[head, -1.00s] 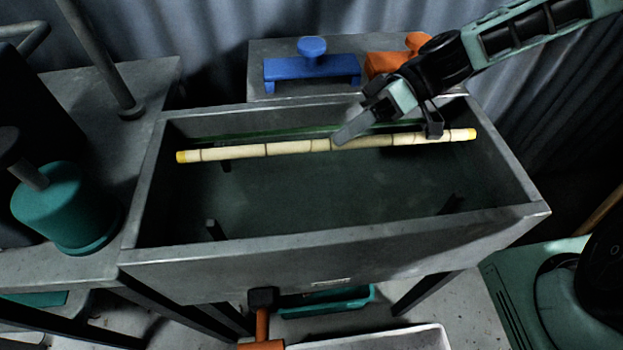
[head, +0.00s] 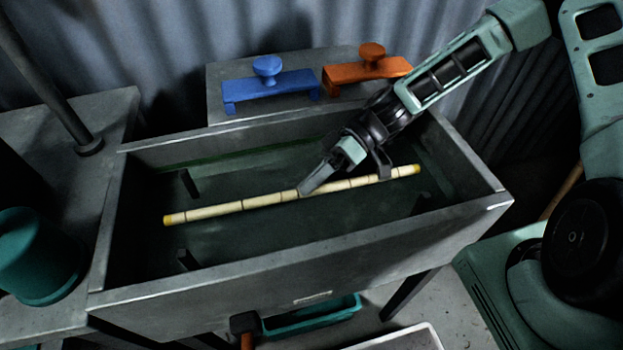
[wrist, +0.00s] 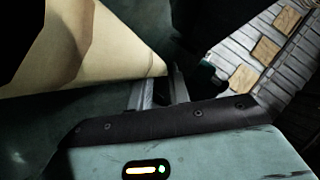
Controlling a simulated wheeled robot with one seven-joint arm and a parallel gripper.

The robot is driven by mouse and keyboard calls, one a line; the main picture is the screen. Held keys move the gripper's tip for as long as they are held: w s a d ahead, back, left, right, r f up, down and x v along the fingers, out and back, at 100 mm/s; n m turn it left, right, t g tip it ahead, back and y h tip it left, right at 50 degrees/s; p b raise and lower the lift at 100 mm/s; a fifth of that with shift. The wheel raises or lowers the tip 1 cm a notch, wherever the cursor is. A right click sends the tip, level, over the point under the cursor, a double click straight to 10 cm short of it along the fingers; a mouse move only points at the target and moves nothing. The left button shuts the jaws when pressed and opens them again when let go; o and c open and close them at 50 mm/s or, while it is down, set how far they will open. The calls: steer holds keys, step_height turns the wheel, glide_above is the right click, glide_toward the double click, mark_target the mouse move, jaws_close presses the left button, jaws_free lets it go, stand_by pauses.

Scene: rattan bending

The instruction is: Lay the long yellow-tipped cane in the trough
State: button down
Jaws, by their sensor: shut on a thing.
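The long pale cane (head: 245,204) with yellow tips lies lengthwise inside the outline of the grey trough (head: 330,254) in the head view, slightly tilted with its right end farther back. My gripper (head: 342,186) is shut on the cane right of its middle. The cane (wrist: 95,50) also shows large and close in the wrist view, beside my gripper (wrist: 165,88). Whether the cane touches the water or the trough's supports is hard to tell. Dark posts (head: 188,183) stand inside the trough near its left end.
A blue clamp-like piece (head: 268,82) and an orange one (head: 368,70) sit on a grey stand behind the trough. A teal cylinder (head: 38,258) stands on the bench at left. A teal tray (head: 312,315) is below the trough.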

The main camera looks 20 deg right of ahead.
steer(key=shift+f+b, duration=0.35)
steer(key=shift+f, duration=0.25)
steer(key=c, duration=1.3)
jaws_free()
steer(key=shift+r, duration=0.3)
steer(key=shift+r+p, duration=0.6)
steer(key=shift+p, duration=0.05)
steer(key=v, duration=0.3)
steer(key=b+v, duration=0.1)
steer(key=v, duration=0.3)
steer(key=shift+w+d+f, duration=0.15)
steer(key=shift+d+f, duration=0.05)
